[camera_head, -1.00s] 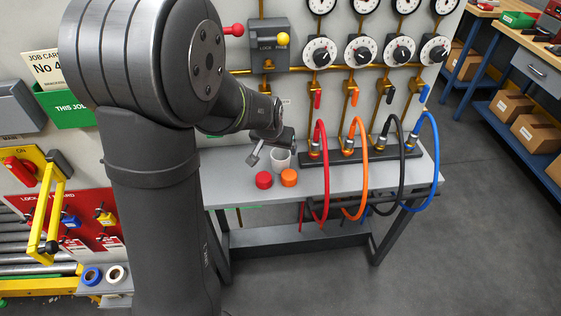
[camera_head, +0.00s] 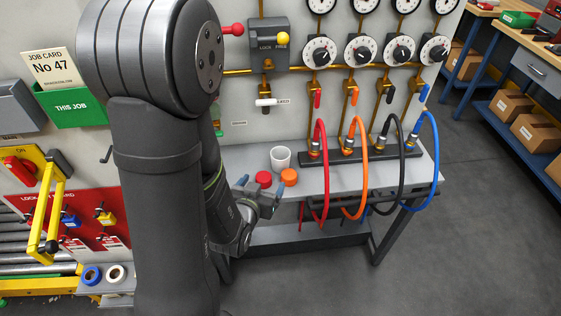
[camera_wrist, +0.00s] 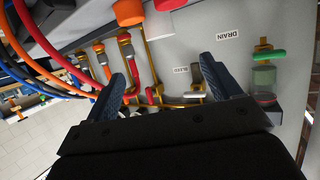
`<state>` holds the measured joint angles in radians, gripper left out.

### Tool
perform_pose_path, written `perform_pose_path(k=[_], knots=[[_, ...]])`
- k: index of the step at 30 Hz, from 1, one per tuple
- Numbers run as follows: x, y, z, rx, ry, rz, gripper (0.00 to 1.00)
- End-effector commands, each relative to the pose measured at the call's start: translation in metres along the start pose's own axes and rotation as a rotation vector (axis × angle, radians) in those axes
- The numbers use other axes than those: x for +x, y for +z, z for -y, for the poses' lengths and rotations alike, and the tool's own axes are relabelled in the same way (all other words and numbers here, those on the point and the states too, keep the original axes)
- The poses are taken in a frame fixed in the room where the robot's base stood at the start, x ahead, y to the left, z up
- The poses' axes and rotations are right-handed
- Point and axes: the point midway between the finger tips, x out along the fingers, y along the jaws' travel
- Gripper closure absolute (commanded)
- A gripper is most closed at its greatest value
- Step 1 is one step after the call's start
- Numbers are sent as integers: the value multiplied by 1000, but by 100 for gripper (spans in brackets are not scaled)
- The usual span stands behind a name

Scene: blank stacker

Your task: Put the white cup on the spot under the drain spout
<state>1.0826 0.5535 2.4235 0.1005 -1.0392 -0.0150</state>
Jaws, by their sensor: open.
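The white cup (camera_head: 280,158) stands upright on the grey bench (camera_head: 340,180), behind a red cap and an orange cap. My gripper (camera_head: 262,196) is low at the bench's front edge, in front of the caps and apart from the cup. In the wrist view its two fingers (camera_wrist: 163,75) are spread with nothing between them. A DRAIN label (camera_wrist: 228,34) shows there, beside a green-handled valve (camera_wrist: 267,54) and a clear greenish cylinder (camera_wrist: 264,82). The spot under the spout is not clearly visible; my arm covers the bench's left end.
The red cap (camera_head: 263,178) and orange cap (camera_head: 289,176) sit close in front of the cup. Red (camera_head: 322,160), orange (camera_head: 360,170), black and blue hoses loop over the bench to the right. A white-handled valve (camera_head: 265,101) is on the panel behind the cup.

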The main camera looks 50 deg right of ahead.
Motion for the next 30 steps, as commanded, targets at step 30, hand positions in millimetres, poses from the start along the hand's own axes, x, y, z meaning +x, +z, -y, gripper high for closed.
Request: perform_pose_path(k=[30], knots=[[136, -5, -2, -2, 2, -19, 18]])
